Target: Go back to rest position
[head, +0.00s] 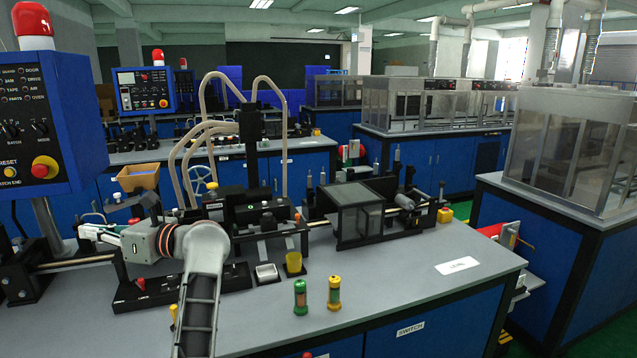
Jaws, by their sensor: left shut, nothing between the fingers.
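My left arm (203,255) rises from the bottom edge over the near bench and bends to the left at the wrist. My left gripper (92,230) points left, close to the machine's left end and below the control panel. It is small and partly merged with the machine parts behind it; it is shut and empty. My right gripper is not in the picture.
A blue control panel (45,120) stands close at left. The bench's front right is clear.

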